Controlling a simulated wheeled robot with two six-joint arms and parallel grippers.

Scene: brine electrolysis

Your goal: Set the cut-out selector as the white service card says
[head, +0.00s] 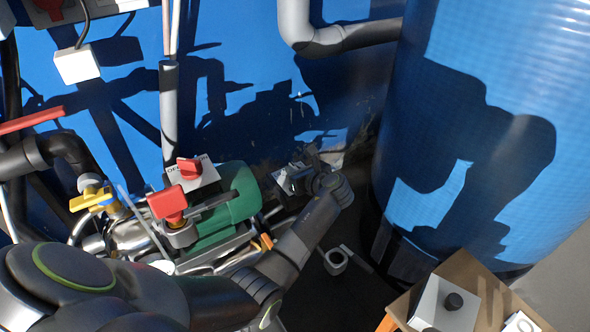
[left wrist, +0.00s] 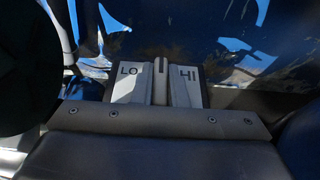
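In the left wrist view a pale selector plate (left wrist: 126,84) carries LO on the left and HI on the right. A grey upright piece with a dark line at its top stands between the two labels; I cannot tell whether it is the selector's lever or my fingertips. In the head view my left gripper (head: 312,178) is at a small pale plate (head: 282,180) to the right of the green machine. Its fingers are too dark and small to tell open from shut. My right gripper is not in view. I can read no writing on a white service card.
A red knob (head: 189,167) on a labelled plate and a red handle (head: 168,203) stand by the green machine (head: 233,206). A yellow-handled valve (head: 93,199) is at left. A big blue tank (head: 480,130) bounds the right. A brown tray (head: 535,318) holds a white box (head: 440,308).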

